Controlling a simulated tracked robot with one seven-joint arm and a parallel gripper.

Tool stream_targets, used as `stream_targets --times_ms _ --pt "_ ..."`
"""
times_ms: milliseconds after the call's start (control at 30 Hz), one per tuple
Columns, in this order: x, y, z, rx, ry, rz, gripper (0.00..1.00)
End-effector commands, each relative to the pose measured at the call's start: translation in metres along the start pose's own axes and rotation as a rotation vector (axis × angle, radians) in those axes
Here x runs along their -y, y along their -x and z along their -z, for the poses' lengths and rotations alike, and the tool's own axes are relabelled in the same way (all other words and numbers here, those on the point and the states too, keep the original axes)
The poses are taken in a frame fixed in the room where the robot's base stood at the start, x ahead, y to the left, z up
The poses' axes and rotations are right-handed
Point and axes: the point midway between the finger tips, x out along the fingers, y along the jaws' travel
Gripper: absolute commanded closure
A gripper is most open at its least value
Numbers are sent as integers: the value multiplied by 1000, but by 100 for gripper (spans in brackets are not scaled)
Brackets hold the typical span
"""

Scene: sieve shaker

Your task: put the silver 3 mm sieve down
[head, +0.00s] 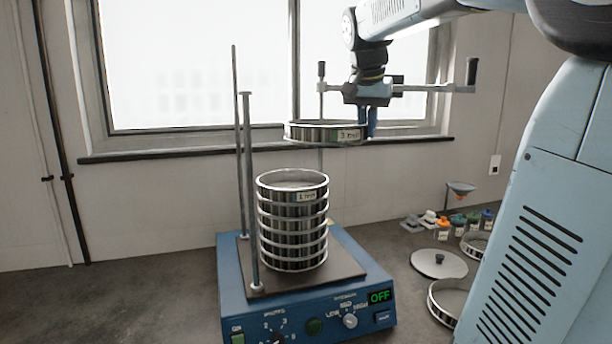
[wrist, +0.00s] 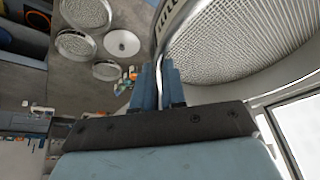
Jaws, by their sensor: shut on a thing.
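The silver 3 mm sieve (head: 305,132) is in the air above the sieve stack, with its label facing the head camera. My gripper (head: 369,122) is shut on the right side of its rim. In the wrist view the sieve's mesh (wrist: 235,45) fills the upper right, and the blue fingers (wrist: 162,88) pinch its wall. The stack of silver sieves (head: 292,225), its top one labelled 1 mm, stands on the blue shaker (head: 300,315) below. A clear gap lies between the held sieve and the stack.
Upright rods (head: 249,190) rise beside the stack. The shaker's display (head: 380,296) reads OFF. The window is behind.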

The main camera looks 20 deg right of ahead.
Motion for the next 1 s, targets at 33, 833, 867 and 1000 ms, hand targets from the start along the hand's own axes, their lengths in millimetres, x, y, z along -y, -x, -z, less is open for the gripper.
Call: stream_targets --times_ms 33,833,867,1000 --pt "7 -6 2 2 0 -2 100" --pt "101 -102 12 -1 -13 -6 100" --pt "101 -103 12 -1 -14 -6 100" --pt "107 -111 10 0 -13 -7 100"
